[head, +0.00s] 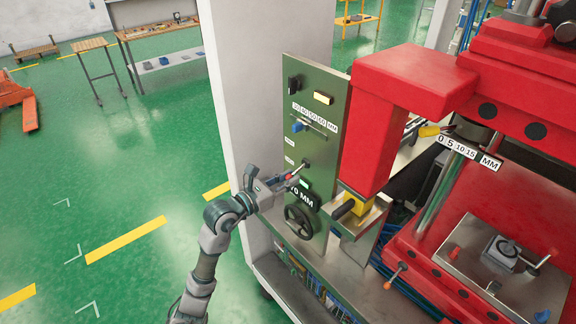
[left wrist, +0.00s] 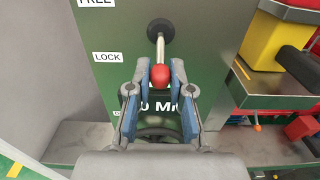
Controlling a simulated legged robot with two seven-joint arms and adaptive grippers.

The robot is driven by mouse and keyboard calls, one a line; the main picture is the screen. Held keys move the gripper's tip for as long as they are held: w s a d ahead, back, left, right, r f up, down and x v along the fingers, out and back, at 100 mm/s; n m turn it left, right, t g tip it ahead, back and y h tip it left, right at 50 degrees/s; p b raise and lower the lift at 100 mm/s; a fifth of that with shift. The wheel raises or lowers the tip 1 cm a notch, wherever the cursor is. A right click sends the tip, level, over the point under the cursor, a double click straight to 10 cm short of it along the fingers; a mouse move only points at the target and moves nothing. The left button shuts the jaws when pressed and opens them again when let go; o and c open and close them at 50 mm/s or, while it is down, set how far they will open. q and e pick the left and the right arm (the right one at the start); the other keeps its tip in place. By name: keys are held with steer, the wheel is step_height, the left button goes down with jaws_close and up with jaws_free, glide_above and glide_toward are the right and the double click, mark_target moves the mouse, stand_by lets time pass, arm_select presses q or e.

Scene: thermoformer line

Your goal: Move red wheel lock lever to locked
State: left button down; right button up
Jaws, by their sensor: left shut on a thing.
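The wheel lock lever has a red knob (left wrist: 161,74) on a metal rod that comes from a dark round pivot (left wrist: 160,31) on the green panel. In the left wrist view the rod points down from the pivot, and the knob sits slightly below the level of the LOCK label (left wrist: 108,57). The FREE label (left wrist: 97,3) is higher up. My left gripper (left wrist: 160,80) is shut on the red knob, with one blue-grey finger on each side. In the head view the left gripper (head: 291,179) is at the panel, partly covering the lever. My right gripper is not in view.
A dark handwheel (head: 299,221) is just below the gripper on the green panel (head: 322,84). A red machine frame (head: 372,140) stands to the right. Green floor (head: 150,190) is open at the left.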

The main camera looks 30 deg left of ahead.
arm_select(q)
steer(key=shift+f, duration=0.1)
steer(key=shift+w+f, duration=0.15)
steer(key=shift+f, duration=0.3)
steer(key=c, duration=1.5)
jaws_free()
steer(key=shift+d+f+b, duration=0.1)
steer(key=shift+f+b, duration=0.05)
steer(key=shift+b, duration=0.25)
steer(key=o, duration=0.5)
steer(key=shift+w, duration=0.15)
steer(key=shift+o, duration=0.2)
steer(key=b+v, duration=0.1)
steer(key=v, duration=0.6)
steer(key=shift+r, duration=0.2)
